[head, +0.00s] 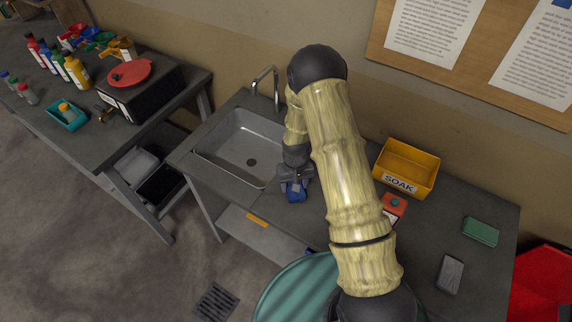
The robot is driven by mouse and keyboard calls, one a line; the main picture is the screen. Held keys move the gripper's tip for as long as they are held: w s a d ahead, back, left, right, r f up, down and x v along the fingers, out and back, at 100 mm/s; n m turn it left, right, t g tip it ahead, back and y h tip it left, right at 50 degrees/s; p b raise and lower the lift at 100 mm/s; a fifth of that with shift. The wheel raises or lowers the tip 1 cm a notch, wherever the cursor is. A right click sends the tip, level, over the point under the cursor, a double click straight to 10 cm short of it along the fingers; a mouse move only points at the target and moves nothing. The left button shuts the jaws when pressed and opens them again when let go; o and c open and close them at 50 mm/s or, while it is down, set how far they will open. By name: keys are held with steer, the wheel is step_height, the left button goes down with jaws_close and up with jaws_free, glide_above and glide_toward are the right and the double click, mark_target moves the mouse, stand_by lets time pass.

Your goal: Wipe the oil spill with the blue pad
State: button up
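My gripper (294,183) is at the right edge of the sink, low over the grey workbench (240,108). The blue pad (295,194) sits between its fingers, and the gripper looks shut on it. I cannot tell whether the pad touches the bench top. No oil spill shows clearly; my arm hides part of the bench to the right of the pad.
The sink (225,150) with its tap (266,82) lies left of my gripper. A yellow SOAK bin (408,168), a red can (394,207), a green pad (480,232) and a grey block (450,274) stand right.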

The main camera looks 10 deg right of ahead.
steer(key=shift+w+a, duration=0.7)
steer(key=shift+a, duration=0.3)
steer(key=shift+w+r+p, duration=0.15)
steer(key=shift+r+p, duration=0.1)
steer(key=shift+p, duration=0.05)
steer(key=r, duration=0.1)
steer(key=r+p, duration=0.1)
steer(key=r, duration=0.1)
steer(key=shift+s+d+r, duration=0.1)
steer(key=shift+s+r, duration=0.1)
steer(key=shift+r, duration=0.05)
steer(key=shift+w+r+p, duration=0.15)
steer(key=shift+r+p, duration=0.45)
steer(key=shift+r, duration=0.1)
steer(key=shift+w+r+p, duration=0.1)
steer(key=shift+r+p, duration=0.45)
steer(key=shift+r, duration=0.15)
steer(key=shift+s+r+p, duration=0.25)
steer(key=shift+r+p, duration=0.05)
steer(key=shift+r, duration=0.3)
steer(key=shift+w+f, duration=0.1)
steer(key=shift+w, duration=0.05)
